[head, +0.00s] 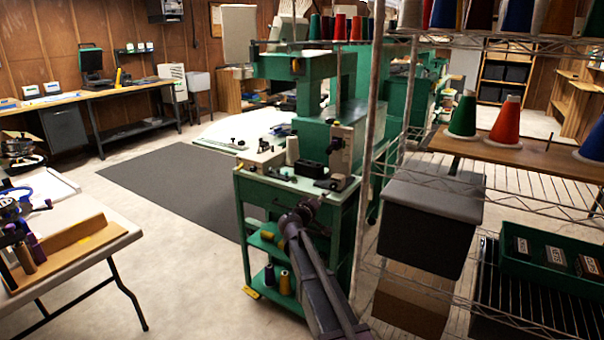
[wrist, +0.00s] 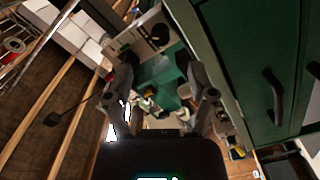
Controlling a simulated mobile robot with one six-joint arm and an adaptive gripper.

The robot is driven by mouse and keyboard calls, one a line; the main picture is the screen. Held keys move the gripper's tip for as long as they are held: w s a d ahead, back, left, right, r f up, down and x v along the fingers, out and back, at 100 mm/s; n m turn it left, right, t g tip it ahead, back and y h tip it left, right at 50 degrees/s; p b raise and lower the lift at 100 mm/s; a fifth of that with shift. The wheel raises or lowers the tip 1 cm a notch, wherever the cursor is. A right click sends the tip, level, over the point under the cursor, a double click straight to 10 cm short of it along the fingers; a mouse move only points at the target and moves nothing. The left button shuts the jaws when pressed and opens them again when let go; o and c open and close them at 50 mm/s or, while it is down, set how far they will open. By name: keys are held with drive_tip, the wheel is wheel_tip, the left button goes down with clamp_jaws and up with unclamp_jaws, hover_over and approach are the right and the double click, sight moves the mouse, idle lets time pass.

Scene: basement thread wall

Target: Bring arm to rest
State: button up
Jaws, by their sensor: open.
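My arm (head: 318,275) reaches up from the bottom of the head view, in front of the green machine cart. Its far end, dark and bent, shows near the cart's right front corner; the fingers cannot be made out there. In the wrist view my gripper (wrist: 162,64) has its two dark fingers spread wide apart. Nothing is held between them. Beyond the gap lie a green surface and small parts, apart from the fingers as far as I can tell.
The green machine cart (head: 290,190) stands close ahead of my arm. A wire rack (head: 450,262) with thread cones and a dark bin (head: 432,215) is close on the right. A folding table (head: 75,232) is at left. Open floor (head: 190,262) lies between table and cart.

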drive_tip(key=s+d+f+m+g+y, duration=0.2)
drive_tip(key=s+d+f+g, duration=0.35)
drive_tip(key=s, duration=0.45)
drive_tip(key=s+d+f+m+g+y, duration=0.15)
drive_tip(key=s+d+f+g, duration=0.25)
drive_tip(key=s+f, duration=0.4)
drive_tip(key=s+a+f+g+y, duration=0.2)
drive_tip(key=s+a+y, duration=0.1)
drive_tip(key=s, duration=0.7)
drive_tip(key=s+a+f+g+y, duration=0.3)
drive_tip(key=s+y, duration=0.1)
drive_tip(key=s, duration=0.6)
wheel_tip(320, 180, up, 27)
drive_tip(key=p, duration=2.7)
drive_tip(key=shift+m, duration=0.35)
drive_tip(key=shift+c, duration=0.2)
